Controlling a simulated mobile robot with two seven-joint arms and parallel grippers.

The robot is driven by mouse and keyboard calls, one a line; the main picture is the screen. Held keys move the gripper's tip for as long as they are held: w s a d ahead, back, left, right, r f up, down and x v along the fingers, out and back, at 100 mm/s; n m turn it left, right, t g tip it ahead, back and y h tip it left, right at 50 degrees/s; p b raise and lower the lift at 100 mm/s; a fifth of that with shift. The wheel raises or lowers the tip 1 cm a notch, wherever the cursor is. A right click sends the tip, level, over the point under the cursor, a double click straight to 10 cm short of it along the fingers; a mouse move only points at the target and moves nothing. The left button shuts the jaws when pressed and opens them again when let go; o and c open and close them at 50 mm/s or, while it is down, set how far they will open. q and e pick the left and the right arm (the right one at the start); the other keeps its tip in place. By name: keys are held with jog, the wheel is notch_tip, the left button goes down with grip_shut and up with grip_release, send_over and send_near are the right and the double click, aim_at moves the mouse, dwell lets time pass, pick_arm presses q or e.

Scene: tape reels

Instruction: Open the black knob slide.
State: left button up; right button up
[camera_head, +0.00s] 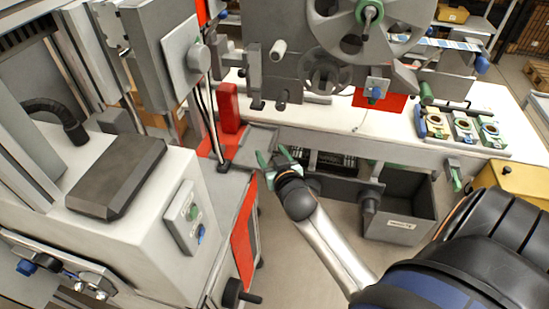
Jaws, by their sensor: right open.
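A black knob (234,291) with a short handle sticks out low on the side of the white machine at the bottom of the head view. I cannot tell for sure whether it belongs to the black knob slide or how far any slide is out. My right gripper (273,157) has green fingertips held apart and nothing between them. It is above and to the right of that knob, apart from it, in front of a grey tray-like plate (258,138). My left gripper is not in view.
The white machine cabinet (140,190) fills the left, with a control box (184,217) on its side. A red block (229,107) stands beyond my gripper. A reel machine (300,65) is behind, and a dark grey open bin (402,205) is at right.

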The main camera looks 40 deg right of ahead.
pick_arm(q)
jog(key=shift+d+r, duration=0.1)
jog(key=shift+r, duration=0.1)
pick_arm(e)
jog(key=shift+n+g+y, duration=0.3)
jog(key=shift+n+y, duration=0.3)
jog(key=shift+s+a+f, duration=0.5)
jog(key=shift+a+f, duration=0.1)
jog(key=shift+f, duration=0.15)
jog(key=shift+s+a+f, duration=0.45)
jog(key=shift+a+f, duration=0.15)
jog(key=shift+f, duration=0.1)
